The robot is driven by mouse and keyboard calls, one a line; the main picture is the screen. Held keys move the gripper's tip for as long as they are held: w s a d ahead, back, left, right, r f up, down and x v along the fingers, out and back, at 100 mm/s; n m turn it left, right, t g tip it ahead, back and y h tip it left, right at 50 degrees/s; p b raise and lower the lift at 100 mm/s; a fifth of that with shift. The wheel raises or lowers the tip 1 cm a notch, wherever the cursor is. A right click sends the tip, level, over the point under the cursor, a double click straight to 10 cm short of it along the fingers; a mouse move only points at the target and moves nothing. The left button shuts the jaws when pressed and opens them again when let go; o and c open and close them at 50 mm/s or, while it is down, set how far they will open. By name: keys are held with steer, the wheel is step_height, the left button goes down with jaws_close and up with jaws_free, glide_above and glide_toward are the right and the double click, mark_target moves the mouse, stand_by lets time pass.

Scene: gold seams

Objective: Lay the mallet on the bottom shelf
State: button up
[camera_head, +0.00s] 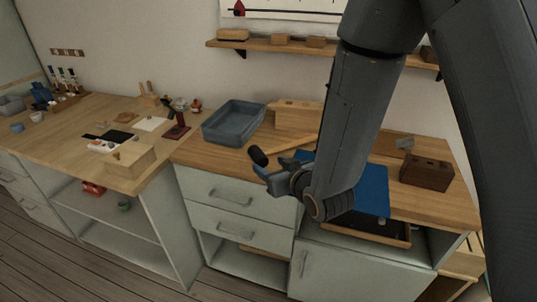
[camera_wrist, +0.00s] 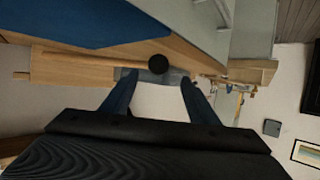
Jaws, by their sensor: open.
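The mallet has a black head (camera_head: 258,155) and a pale wooden handle (camera_head: 291,144). It lies on the wooden bench top (camera_head: 215,160), in front of the grey bin. In the wrist view the round black head (camera_wrist: 158,64) shows beyond the fingertips, between them. My gripper (camera_head: 270,172) is open and empty, just in front of the head and apart from it; its two fingers also show in the wrist view (camera_wrist: 157,88). Low open shelves show under the left bench (camera_head: 125,242) and below the drawers (camera_head: 240,262); I cannot tell which is the bottom shelf meant.
A grey bin (camera_head: 233,122) stands behind the mallet. A blue mat (camera_head: 374,190) and a dark wooden block (camera_head: 427,172) lie to the right. Drawers (camera_head: 235,195) front the bench. A red object (camera_head: 93,188) and a green one (camera_head: 124,206) sit on the left unit's upper shelf.

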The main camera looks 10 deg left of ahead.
mark_target(263, 160)
steer(key=shift+p+x, duration=0.9)
steer(key=shift+x, duration=2.35)
steer(key=shift+w+d+f, duration=0.1)
steer(key=shift+w+d, duration=0.05)
steer(key=shift+d, duration=0.05)
jaws_close()
